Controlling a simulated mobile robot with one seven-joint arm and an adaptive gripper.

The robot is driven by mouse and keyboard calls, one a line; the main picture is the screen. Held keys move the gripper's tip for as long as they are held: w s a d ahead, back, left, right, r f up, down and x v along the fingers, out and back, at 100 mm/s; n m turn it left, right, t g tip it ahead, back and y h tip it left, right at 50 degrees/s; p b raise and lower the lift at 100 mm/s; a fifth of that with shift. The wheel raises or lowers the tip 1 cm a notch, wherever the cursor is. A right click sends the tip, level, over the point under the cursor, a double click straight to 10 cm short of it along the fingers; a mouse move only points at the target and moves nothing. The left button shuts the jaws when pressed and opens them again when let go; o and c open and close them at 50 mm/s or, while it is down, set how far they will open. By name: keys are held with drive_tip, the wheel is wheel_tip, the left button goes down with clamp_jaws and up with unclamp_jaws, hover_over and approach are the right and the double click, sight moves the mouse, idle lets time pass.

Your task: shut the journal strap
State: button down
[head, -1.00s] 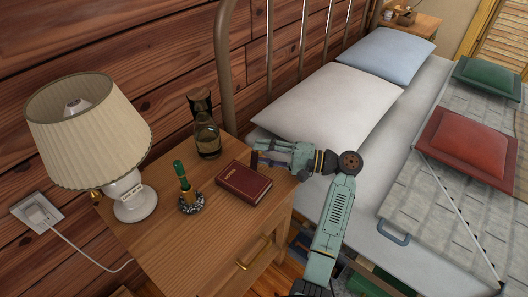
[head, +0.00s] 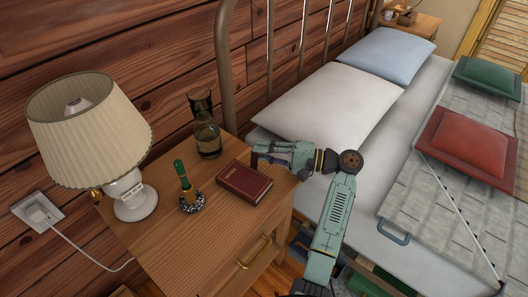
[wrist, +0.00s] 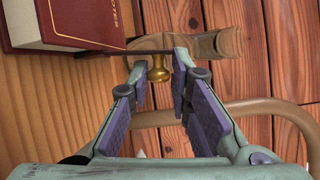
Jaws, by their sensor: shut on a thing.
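The dark red journal (head: 244,181) lies flat on the nightstand, its cover shut. In the wrist view a corner of the journal (wrist: 70,25) shows at upper left. A thin dark strap (wrist: 110,53) sticks out past the journal's edge, with a brass knob (wrist: 159,72) on it. My gripper (wrist: 160,84) has its purple-padded fingers on both sides of the knob and is shut on it. In the head view my gripper (head: 256,153) is just behind and right of the journal; the strap is hidden there.
A lamp (head: 88,125), a dark bottle (head: 208,140) and a green-topped object in a speckled holder (head: 190,200) stand left of the journal on the nightstand (head: 215,235). A metal bed frame (head: 226,70) and the bed with a white pillow (head: 325,105) are close to my gripper.

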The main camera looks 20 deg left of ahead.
sight(249, 180)
drive_tip(key=n, duration=0.1)
drive_tip(key=s+n+h, duration=0.1)
drive_tip(key=n+b, duration=0.1)
drive_tip(key=shift+s+a+r+t+h, duration=0.15)
drive_tip(key=shift+s+r+t+h, duration=0.05)
drive_tip(key=shift+s+t+h, duration=0.1)
drive_tip(key=n, duration=0.1)
drive_tip(key=s+n+t+h+b, duration=0.1)
drive_tip(key=n, duration=0.1)
drive_tip(key=s+n+b, duration=0.1)
drive_tip(key=shift+s+a+n+t+h, duration=0.2)
drive_tip(key=shift+a+n+t+h, duration=0.1)
drive_tip(key=shift+t, duration=0.1)
drive_tip(key=n+b, duration=0.1)
drive_tip(key=s+n+t+b, duration=0.1)
drive_tip(key=s+n+h+b, duration=0.1)
drive_tip(key=b, duration=0.1)
drive_tip(key=shift+a+f+t, duration=0.3)
drive_tip(key=shift+t, duration=0.1)
drive_tip(key=n+t+b, duration=0.1)
drive_tip(key=b, duration=0.1)
drive_tip(key=s+f+n+b, duration=0.1)
drive_tip(key=b, duration=0.1)
drive_tip(key=shift+s+a+n+t+h, duration=0.1)
drive_tip(key=shift+a+n+t+h, duration=0.1)
drive_tip(key=shift+n+t+h, duration=0.15)
drive_tip(key=shift+r, duration=0.1)
drive_tip(key=c, duration=1.6)
unclamp_jaws()
